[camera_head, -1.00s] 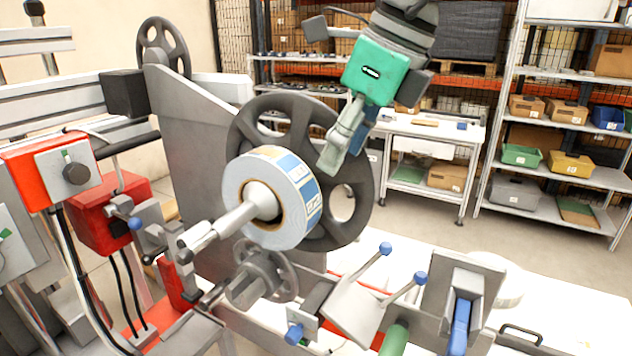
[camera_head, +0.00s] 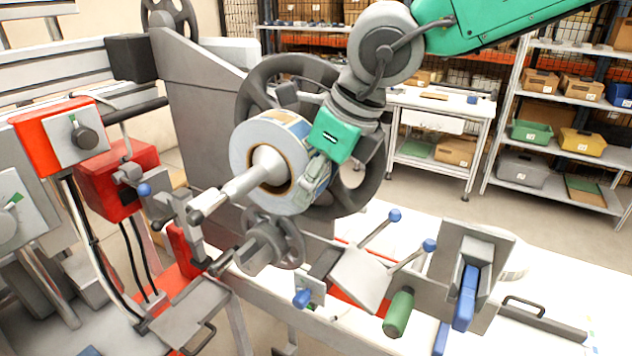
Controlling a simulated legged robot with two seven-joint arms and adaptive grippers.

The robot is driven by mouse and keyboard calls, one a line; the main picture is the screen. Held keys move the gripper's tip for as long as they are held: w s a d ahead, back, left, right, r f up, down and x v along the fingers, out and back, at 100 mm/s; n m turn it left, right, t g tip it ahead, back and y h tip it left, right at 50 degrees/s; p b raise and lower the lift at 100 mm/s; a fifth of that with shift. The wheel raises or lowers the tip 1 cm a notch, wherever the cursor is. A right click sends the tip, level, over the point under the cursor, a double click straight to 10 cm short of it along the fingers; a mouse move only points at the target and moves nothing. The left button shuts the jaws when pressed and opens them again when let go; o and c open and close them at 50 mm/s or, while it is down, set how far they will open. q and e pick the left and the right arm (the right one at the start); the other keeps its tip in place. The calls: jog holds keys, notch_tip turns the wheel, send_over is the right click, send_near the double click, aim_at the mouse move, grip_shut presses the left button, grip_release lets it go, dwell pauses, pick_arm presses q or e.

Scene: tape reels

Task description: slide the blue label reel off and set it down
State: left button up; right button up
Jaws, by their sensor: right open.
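The blue label reel (camera_head: 244,150), a white roll with blue and tan print on its outer side, sits on the machine's grey spindle (camera_head: 231,193) in front of a large dark spoked wheel (camera_head: 262,88). My right gripper (camera_head: 308,190) reaches down from the upper right. Its green body and grey fingers are at the right side of the reel and cover part of its printed edge. The gripper is open; whether a finger touches the reel I cannot tell. My left gripper does not show.
Below the spindle are a small handwheel (camera_head: 290,240) and blue-knobbed levers (camera_head: 394,215). Red control boxes (camera_head: 62,138) stand at left. A white tabletop (camera_head: 540,300) spreads at lower right, partly bare. Shelves with bins (camera_head: 583,142) and a workbench (camera_head: 436,100) stand behind.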

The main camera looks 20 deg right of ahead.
jog(key=shift+a, duration=0.35)
grip_shut()
jog(key=shift+a+r+p, duration=0.15)
jog(key=shift+r+p, duration=0.05)
jog(key=shift+p, duration=0.2)
jog(key=shift+r+p, duration=0.25)
jog(key=shift+p, duration=0.5)
jog(key=shift+s+f+b, duration=0.1)
jog(key=shift+f+b, duration=0.05)
jog(key=shift+b, duration=0.15)
jog(key=shift+s+b, duration=0.2)
jog(key=shift+b, duration=0.15)
jog(key=s+a+b, duration=0.1)
jog(key=s+a, duration=1.1)
jog(key=a, duration=0.5)
jog(key=shift+s+b, duration=0.3)
jog(key=shift+s, duration=0.05)
